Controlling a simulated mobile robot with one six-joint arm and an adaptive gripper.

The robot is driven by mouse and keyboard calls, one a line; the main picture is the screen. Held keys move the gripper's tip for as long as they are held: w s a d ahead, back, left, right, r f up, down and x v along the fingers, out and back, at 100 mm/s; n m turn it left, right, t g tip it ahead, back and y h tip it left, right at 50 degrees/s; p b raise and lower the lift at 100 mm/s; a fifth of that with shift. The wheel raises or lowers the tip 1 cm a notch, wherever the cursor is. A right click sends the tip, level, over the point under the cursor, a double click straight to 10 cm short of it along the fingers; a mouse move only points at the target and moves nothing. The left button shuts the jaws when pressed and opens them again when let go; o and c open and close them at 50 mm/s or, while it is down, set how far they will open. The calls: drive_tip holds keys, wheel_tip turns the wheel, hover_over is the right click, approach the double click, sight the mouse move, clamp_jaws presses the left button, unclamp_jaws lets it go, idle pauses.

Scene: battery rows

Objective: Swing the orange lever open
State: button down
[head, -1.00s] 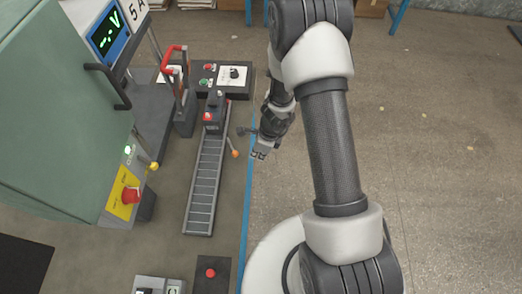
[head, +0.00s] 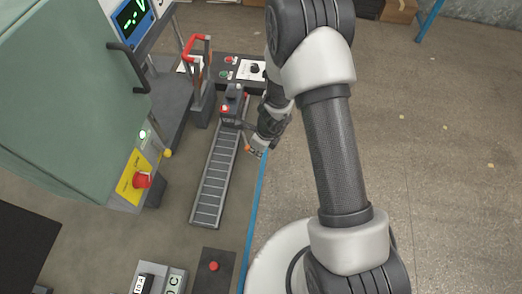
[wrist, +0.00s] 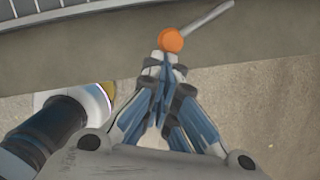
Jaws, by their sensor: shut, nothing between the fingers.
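The orange lever shows in the wrist view as a round orange knob (wrist: 171,39) on a thin grey rod (wrist: 206,18) that runs to the upper right. My gripper (wrist: 165,62) is shut and empty, with its fingertips right at the near side of the knob. I cannot tell whether they touch it. In the head view my gripper (head: 258,148) is beside the orange knob (head: 249,149), at the right side of the ribbed track (head: 213,178). My wrist hides much of the lever there.
A black block with a red button (head: 231,105) sits at the track's far end. A red-handled lever (head: 197,60) and a control box (head: 240,68) stand behind. The green cabinet (head: 70,90) fills the left. Open floor lies to the right.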

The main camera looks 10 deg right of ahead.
drive_tip(key=shift+s+a+f+m+b, duration=0.1)
drive_tip(key=shift+s+a+m+b, duration=0.2)
drive_tip(key=shift+a, duration=0.3)
drive_tip(key=shift+s+a+f+m+b, duration=0.1)
drive_tip(key=shift+a+m+b, duration=0.1)
drive_tip(key=shift+a+m, duration=0.3)
drive_tip(key=shift+a+r, duration=0.2)
drive_tip(key=shift+a, duration=0.15)
drive_tip(key=shift+w+d, duration=0.1)
